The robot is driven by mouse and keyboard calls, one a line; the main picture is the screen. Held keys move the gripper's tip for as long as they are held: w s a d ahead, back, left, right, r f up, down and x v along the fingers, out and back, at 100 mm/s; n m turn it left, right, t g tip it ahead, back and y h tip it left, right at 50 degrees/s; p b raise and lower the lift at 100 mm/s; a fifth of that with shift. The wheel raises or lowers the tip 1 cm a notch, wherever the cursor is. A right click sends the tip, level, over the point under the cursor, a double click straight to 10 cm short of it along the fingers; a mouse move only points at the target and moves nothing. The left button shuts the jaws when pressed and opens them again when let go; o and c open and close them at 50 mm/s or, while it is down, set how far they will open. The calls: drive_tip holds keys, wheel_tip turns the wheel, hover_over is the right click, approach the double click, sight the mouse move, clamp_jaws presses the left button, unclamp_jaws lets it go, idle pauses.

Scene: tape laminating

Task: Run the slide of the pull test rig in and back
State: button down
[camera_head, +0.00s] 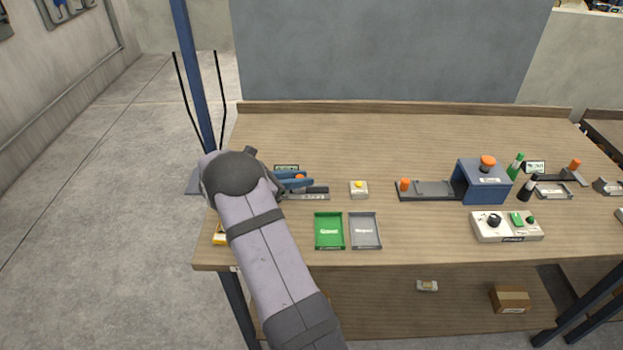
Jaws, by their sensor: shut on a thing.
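The pull test rig appears to be the low dark rail unit (313,195) at the left of the bench, with a small dark display (287,168) behind it. The slide's body and the rail's left end are hidden behind my gripper and wrist.
A white box with a yellow button (358,189) stands just right of the rail. Green (329,246) and grey (365,245) trays lie in front. A blue housing (486,182) with its own rail and orange knob (404,185) stands farther right. The bench's back strip is clear.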

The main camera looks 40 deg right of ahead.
drive_tip(key=c, duration=1.6)
unclamp_jaws()
drive_tip(key=shift+o, duration=0.2)
drive_tip(key=b+v, duration=0.1)
drive_tip(key=v, duration=0.5)
drive_tip(key=shift+a+r, duration=0.1)
drive_tip(key=shift+a, duration=0.15)
drive_tip(key=shift+w+a+r+b, duration=0.1)
drive_tip(key=shift+a+r+b, duration=0.1)
drive_tip(key=shift+a+b, duration=0.15)
